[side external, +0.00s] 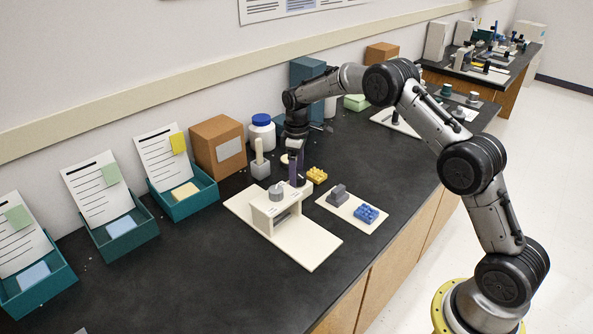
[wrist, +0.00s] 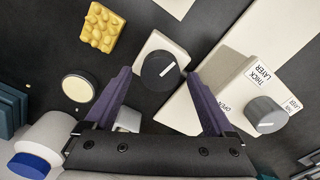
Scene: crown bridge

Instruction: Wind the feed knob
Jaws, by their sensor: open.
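In the wrist view, a round dark knob (wrist: 158,72) with a white pointer line sits on a small cream block (wrist: 145,48). A grey knob (wrist: 265,114) with a light line sits on a cream bridge-shaped stand (wrist: 215,70) beside labels reading "THICK LAYER" and, partly cut, "THIN LAYER". No label names either as the feed knob. My gripper (wrist: 157,76) is open and empty, its purple fingers left and right of the dark knob in this view; contact cannot be told. In the side view, my gripper (side external: 296,170) points down behind the stand (side external: 268,213) with its grey knob (side external: 276,191).
A grey holder with a cream peg (side external: 260,167) and a blue-capped white bottle (side external: 262,136) stand at the back.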

